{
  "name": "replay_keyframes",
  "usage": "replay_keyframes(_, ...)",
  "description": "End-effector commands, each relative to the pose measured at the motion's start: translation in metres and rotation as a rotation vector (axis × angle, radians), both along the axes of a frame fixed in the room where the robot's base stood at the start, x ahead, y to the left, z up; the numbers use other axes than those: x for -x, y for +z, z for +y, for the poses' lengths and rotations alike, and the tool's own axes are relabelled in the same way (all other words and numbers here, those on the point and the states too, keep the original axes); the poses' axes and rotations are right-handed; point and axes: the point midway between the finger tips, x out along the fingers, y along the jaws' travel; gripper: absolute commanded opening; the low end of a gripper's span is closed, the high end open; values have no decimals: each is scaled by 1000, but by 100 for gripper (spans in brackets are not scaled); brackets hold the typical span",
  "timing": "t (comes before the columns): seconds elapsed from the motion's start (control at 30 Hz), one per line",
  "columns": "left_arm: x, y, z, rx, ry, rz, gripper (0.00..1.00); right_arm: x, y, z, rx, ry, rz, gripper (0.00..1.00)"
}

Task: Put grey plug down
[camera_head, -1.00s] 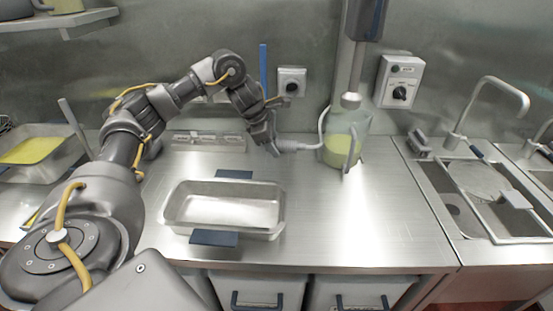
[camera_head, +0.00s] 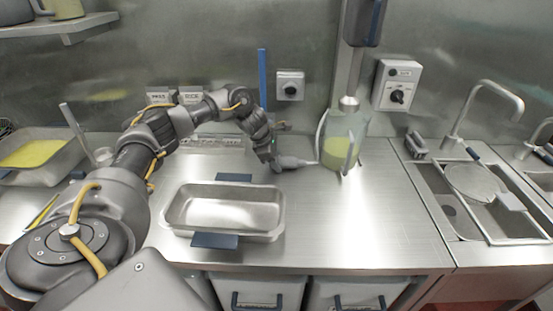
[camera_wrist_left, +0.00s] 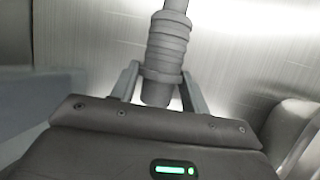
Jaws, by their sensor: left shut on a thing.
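My left gripper (camera_head: 273,162) is low over the steel counter, behind the right end of the metal tray. It is shut on the grey plug (camera_head: 291,162), which lies sideways and points right toward the kettle. In the left wrist view the ribbed plug (camera_wrist_left: 167,50) sits between the two fingers (camera_wrist_left: 158,88). A pale cord runs from the plug to the mixing kettle (camera_head: 341,145), which holds yellow-green liquid. The plug looks at or very near the counter; I cannot tell if it touches. My right gripper is not seen.
A metal tray (camera_head: 168,219) with blue handles stands at front centre. A wall socket (camera_head: 290,86) and a switch box (camera_head: 396,85) are on the back wall. A sink (camera_head: 462,212) is at right. Bare counter (camera_head: 350,220) lies in front of the kettle.

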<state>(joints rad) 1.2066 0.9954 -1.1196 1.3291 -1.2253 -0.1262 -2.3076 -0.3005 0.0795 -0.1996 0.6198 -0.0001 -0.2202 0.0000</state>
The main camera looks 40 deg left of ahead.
Motion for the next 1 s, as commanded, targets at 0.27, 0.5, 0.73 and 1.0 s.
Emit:
replay_keyframes(0.27,0,-3,-1,0,-1,-1,51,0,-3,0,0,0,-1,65)
replay_keyframes(0.5,1,-4,-1,0,-2,3,68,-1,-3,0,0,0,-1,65)
replay_keyframes(0.73,1,2,-1,0,-3,3,68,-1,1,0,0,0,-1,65)
replay_keyframes(1.0,18,45,10,0,-1,-5,68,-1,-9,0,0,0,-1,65)
